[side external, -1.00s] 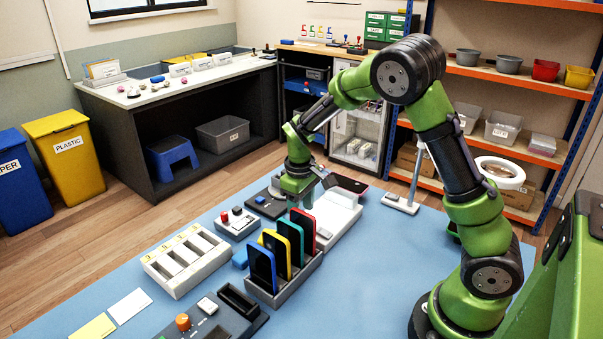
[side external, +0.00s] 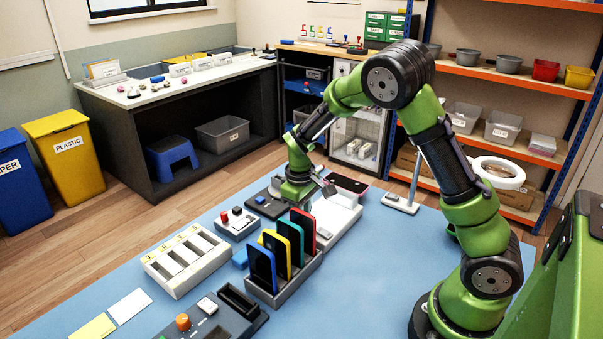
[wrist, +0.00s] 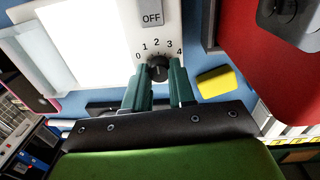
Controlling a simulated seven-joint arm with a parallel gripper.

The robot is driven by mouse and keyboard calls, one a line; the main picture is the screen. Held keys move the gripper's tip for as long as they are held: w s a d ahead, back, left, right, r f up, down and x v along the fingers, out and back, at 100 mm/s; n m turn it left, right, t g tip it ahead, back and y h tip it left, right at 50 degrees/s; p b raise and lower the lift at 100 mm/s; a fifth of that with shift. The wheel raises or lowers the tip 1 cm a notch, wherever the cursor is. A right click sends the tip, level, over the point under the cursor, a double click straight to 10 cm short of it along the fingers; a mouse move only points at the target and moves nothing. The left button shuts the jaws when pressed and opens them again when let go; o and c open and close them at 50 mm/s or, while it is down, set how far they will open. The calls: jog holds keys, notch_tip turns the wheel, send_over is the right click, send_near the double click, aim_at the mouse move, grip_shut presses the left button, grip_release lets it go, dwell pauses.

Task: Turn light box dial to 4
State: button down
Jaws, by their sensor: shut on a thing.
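The light box (wrist: 117,50) fills the upper left of the wrist view, with a bright white panel, a grey OFF switch (wrist: 151,13) and a printed scale from 0 to 4. Its black dial (wrist: 158,69) sits below the scale. My gripper (wrist: 159,82) is shut on the dial, one green finger on each side. I cannot clearly read where the dial's pointer stands. In the side view the white light box (side external: 345,213) stands behind the phone rack. My gripper's fingertips and the dial are hidden there behind the upright phones.
A rack (side external: 288,287) of several upright coloured phones stands close in front of my gripper. A phone with a red edge (side external: 347,184) lies behind the light box. A red surface (wrist: 265,65) and a yellow item (wrist: 215,82) lie close to the right in the wrist view.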

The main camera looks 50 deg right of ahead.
jog(key=shift+m, duration=0.3)
jog(key=m, duration=0.5)
jog(key=shift+m, duration=0.3)
jog(key=m, duration=0.5)
jog(key=shift+d+m, duration=0.1)
jog(key=shift+m, duration=0.2)
jog(key=shift+g, duration=0.3)
jog(key=c, duration=0.9)
grip_release()
jog(key=shift+c, duration=0.2)
notch_tip(320, 180, up, 17)
jog(key=shift+w+a, duration=0.25)
jog(key=shift+w, duration=0.15)
